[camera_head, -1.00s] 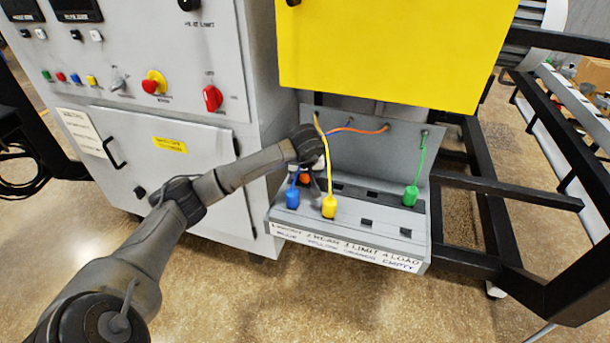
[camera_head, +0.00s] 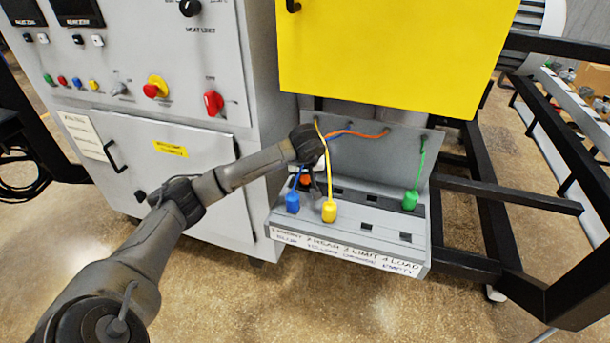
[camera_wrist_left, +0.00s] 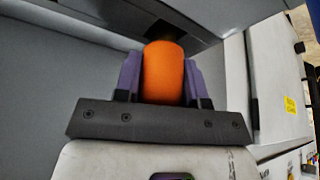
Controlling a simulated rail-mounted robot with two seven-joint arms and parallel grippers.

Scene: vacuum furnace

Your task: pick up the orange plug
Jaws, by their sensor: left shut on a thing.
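The orange plug (camera_wrist_left: 164,74) is between the two purple finger pads of my left gripper (camera_wrist_left: 158,80) in the left wrist view, and the gripper is shut on it. In the head view, a small part of the orange plug (camera_head: 305,179) shows below the wrist of my left arm, behind the blue and yellow plugs; the left gripper (camera_head: 307,183) is mostly hidden there. An orange cable (camera_head: 358,133) runs from the back plate toward the wrist. Whether the plug touches the panel is hidden. My right gripper is not in view.
The blue plug (camera_head: 292,202), yellow plug (camera_head: 329,211) and green plug (camera_head: 410,200) stand on the grey socket panel (camera_head: 350,240), their cables rising behind. A yellow panel (camera_head: 390,55) overhangs it. A grey cabinet (camera_head: 200,190) stands left, a black frame (camera_head: 510,190) right.

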